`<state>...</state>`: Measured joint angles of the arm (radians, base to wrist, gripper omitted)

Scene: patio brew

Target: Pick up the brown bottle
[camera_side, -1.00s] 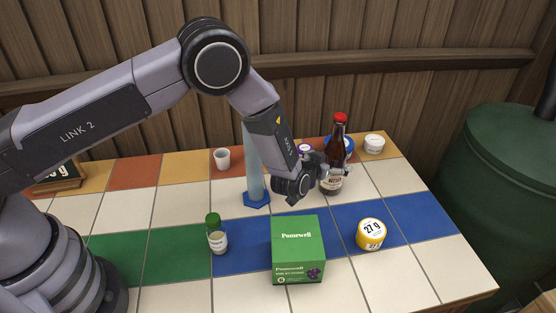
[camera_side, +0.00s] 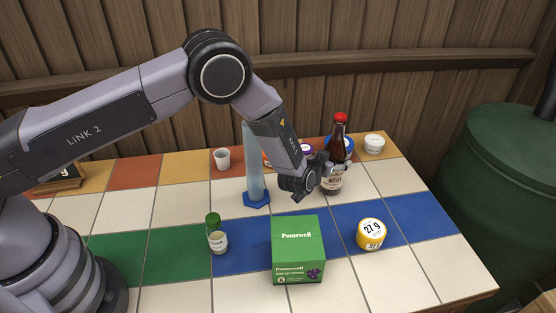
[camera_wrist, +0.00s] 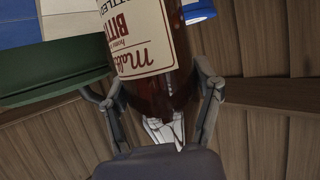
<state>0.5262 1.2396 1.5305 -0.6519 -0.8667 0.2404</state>
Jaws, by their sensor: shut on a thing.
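The brown bottle (camera_side: 337,150) has a red cap and a pale label, and stands upright toward the back right of the tiled table. My gripper (camera_side: 326,176) is around its lower body from the left, shut on it. In the wrist view the bottle (camera_wrist: 155,95) fills the middle, its label upside down, with a finger of my gripper (camera_wrist: 160,105) on each side. I cannot tell whether the bottle's base touches the table.
A clear cylinder with a blue foot (camera_side: 257,199) stands left of my gripper. A white jar (camera_side: 374,144) and a blue-rimmed container (camera_side: 350,146) are behind at right. A white cup (camera_side: 222,158) stands at the back.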

